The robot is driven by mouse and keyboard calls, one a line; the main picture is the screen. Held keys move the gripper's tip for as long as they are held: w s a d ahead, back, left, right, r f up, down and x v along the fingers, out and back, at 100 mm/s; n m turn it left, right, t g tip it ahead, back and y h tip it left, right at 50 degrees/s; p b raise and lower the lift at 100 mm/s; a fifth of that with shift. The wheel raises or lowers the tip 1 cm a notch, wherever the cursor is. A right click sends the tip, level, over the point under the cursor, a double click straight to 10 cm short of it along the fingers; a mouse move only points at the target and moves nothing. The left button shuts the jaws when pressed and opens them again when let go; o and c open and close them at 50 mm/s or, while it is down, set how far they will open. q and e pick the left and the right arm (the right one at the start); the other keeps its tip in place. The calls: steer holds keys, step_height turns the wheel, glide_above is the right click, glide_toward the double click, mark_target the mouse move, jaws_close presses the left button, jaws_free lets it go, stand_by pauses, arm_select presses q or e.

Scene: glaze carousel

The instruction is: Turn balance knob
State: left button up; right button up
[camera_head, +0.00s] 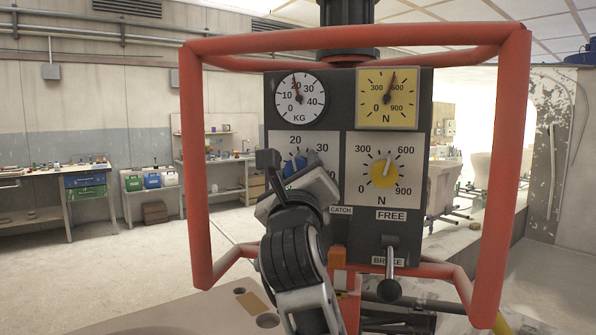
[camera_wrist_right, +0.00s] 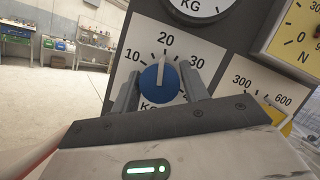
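The blue balance knob (camera_wrist_right: 152,88) sits on a white KG scale plate on the dark panel. Its pale pointer bar points up, near the 20 mark in the right wrist view. In the head view the knob (camera_head: 290,168) is partly covered by my right gripper (camera_head: 292,164). In the right wrist view my right gripper (camera_wrist_right: 160,88) has one finger on each side of the knob. The fingers look slightly apart from it, though contact is hard to judge. My left gripper is not in view.
A KG gauge (camera_head: 300,100), a yellow N gauge (camera_head: 388,98) and a yellow N knob (camera_head: 384,174) share the panel. A brake lever (camera_head: 389,275) sticks out below. A red tube frame (camera_head: 194,170) surrounds the panel. Workbenches (camera_head: 75,185) stand far left.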

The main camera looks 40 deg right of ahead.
steer(key=shift+o, duration=0.8)
arm_select(q)
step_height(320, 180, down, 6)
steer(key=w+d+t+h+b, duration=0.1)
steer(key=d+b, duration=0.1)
steer(key=b, duration=1.2)
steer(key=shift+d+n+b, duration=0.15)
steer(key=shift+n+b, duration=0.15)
arm_select(e)
steer(key=v, duration=1.6)
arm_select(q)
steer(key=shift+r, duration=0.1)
